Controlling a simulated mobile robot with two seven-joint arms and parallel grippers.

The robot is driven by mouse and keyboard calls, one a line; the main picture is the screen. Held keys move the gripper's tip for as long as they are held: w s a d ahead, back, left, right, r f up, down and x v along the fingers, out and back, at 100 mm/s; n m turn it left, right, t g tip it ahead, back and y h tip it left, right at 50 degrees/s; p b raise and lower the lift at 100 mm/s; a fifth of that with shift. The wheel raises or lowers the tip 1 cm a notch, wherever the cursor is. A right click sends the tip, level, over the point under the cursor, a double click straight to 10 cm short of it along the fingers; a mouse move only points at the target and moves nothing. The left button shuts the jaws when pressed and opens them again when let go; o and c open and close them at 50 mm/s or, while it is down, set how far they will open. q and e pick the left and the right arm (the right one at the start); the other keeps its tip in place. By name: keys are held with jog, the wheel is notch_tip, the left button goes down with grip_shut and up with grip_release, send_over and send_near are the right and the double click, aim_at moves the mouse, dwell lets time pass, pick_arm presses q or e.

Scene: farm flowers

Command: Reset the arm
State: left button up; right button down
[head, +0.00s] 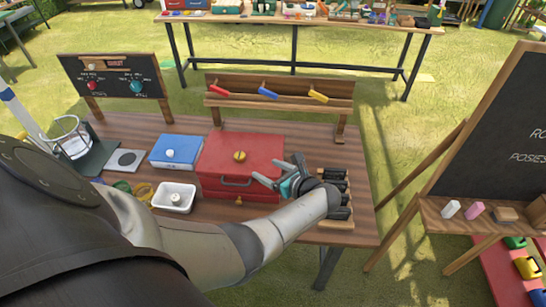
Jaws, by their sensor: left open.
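My left arm (225,250) reaches in from the lower left across the front of the wooden table. My left gripper (274,171) is open at the right side of the red box, with its fingers pointing left. Nothing shows between its fingers. I cannot tell whether it touches the box. My right gripper is not in view.
On the table (355,200) are the red box (240,152), a blue box (176,150), a white dish (173,197), a dark-slotted wooden rack (338,212) and a rack with coloured handles (280,88). A chalkboard easel (500,130) stands right. Grass lies between the tables.

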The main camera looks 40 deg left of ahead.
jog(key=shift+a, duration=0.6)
